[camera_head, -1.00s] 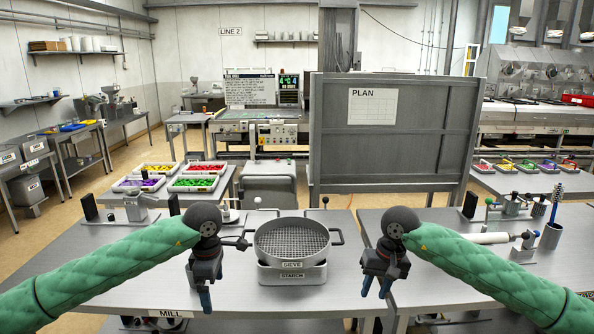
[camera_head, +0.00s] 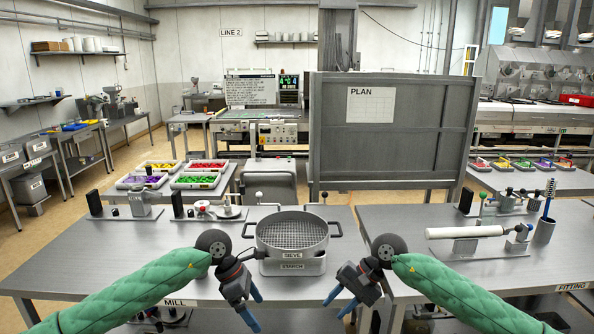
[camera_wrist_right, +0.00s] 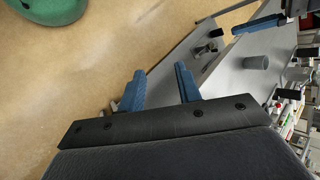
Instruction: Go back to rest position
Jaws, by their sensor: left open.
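My left gripper (camera_head: 256,312) is low in the head view, in front of the mill table's near edge and below the sieve; its blue fingers are apart and empty. My right gripper (camera_head: 337,308) is to its right, angled inward, with its blue fingers pointing down and left. In the right wrist view its two blue fingers (camera_wrist_right: 160,86) stand apart with nothing between them. The round sieve (camera_head: 292,234) sits level on the starch base (camera_head: 292,267), beyond both grippers and touched by neither.
The mill table (camera_head: 110,255) is at left and the fitting table (camera_head: 400,225) at right, with a narrow gap between. Trays of coloured pieces (camera_head: 195,180) are behind.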

